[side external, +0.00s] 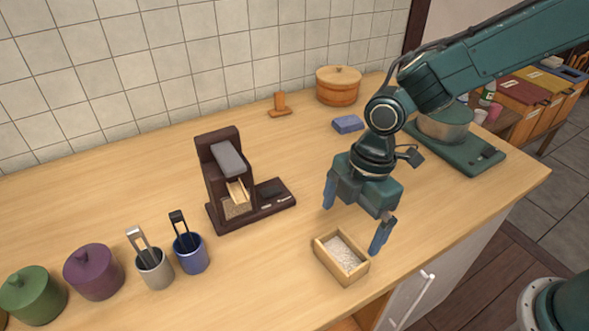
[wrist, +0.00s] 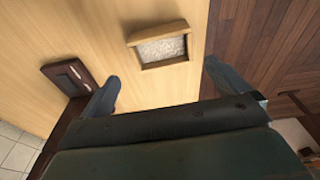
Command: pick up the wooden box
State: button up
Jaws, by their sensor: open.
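The wooden box (side external: 342,257) is a small open-topped tray of light wood, filled with pale grains. It sits on the counter near its front edge. In the wrist view the box (wrist: 159,46) lies ahead of the fingers, between their lines and apart from both. My gripper (side external: 355,221) is open and empty, above the counter and just behind and above the box. Its two blue fingers point down, and the right one hangs near the box's right side in the side view. In the wrist view my gripper (wrist: 160,88) shows both fingers spread wide.
A dark brown machine (side external: 230,190) stands left of the box. Utensil cups, a blue one (side external: 190,253) and a grey one (side external: 154,268), and lidded pots stand farther left. A blue block (side external: 348,124) and round wooden container (side external: 338,86) are behind. The counter's front edge is close to the box.

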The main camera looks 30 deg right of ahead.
aim_at(340, 256)
jog(key=shift+a+f, duration=0.15)
jog(key=shift+f, duration=0.75)
jog(key=shift+a+f, duration=0.15)
jog(key=shift+f, duration=0.7)
jog(key=shift+s+a+f, duration=0.1)
jog(key=shift+a+f, duration=0.05)
jog(key=shift+f, duration=1.15)
jog(key=shift+s+a+f, duration=0.1)
jog(key=shift+a+f, duration=0.05)
jog(key=shift+f, duration=1.15)
jog(key=shift+c, duration=0.4)
jog(key=c, duration=0.8)
jog(key=shift+o, duration=0.2)
jog(key=shift+r, duration=0.2)
notch_tip(340, 256, up, 20)
jog(key=shift+f, duration=0.15)
jog(key=shift+w, duration=0.1)
